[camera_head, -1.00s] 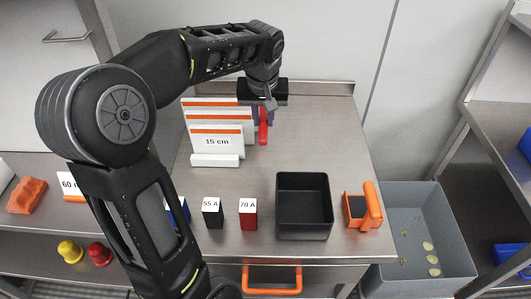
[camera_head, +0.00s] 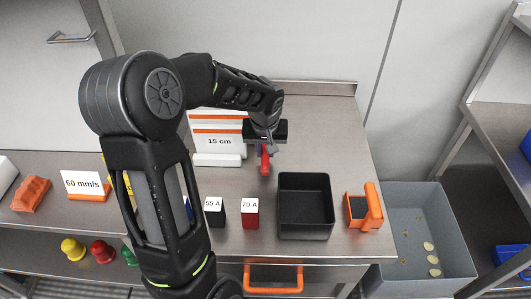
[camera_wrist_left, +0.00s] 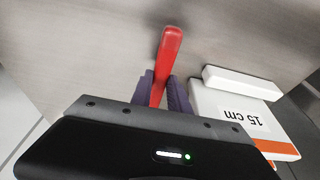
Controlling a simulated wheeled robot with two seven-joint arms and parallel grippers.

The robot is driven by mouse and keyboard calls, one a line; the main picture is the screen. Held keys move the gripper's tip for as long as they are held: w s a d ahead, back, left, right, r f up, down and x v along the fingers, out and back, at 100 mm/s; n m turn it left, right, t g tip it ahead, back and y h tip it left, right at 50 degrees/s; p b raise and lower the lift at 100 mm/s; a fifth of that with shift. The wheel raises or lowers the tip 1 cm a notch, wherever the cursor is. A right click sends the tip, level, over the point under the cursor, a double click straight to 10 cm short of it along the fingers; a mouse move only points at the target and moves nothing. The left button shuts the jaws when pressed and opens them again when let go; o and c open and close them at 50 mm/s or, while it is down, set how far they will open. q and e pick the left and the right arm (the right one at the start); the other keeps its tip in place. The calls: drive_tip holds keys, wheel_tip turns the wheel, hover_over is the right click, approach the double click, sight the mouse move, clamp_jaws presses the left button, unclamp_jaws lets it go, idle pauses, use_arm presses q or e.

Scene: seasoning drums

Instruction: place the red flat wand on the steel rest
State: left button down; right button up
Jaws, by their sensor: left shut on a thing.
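My left gripper (camera_head: 264,146) is shut on the red flat wand (camera_head: 265,164) and holds it over the steel table, to the right of the white "15 cm" block. In the left wrist view the wand (camera_wrist_left: 168,52) sticks out past the purple finger pads (camera_wrist_left: 163,94), which are on either side of it. Its other end is hidden by the gripper. I cannot tell whether the wand touches the table. I cannot make out the steel rest in either view. My right gripper is not in view.
White boards with orange stripes and a "15 cm" sign (camera_head: 219,141) stand left of the gripper. An empty black bin (camera_head: 305,232), an orange-handled holder (camera_head: 362,210) and "55 A" (camera_head: 214,215) and "70 A" (camera_head: 250,217) blocks stand in front. The table's right rear is clear.

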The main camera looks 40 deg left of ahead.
use_arm(q)
drive_tip(key=shift+f, duration=0.85)
drive_tip(key=shift+f, duration=0.2)
drive_tip(key=c, duration=1.3)
unclamp_jaws()
drive_tip(key=shift+r, duration=0.1)
drive_tip(key=shift+o, duration=0.2)
drive_tip(key=shift+r, duration=0.6)
drive_tip(key=b+v, duration=0.1)
drive_tip(key=v, duration=1)
drive_tip(key=shift+o, duration=0.5)
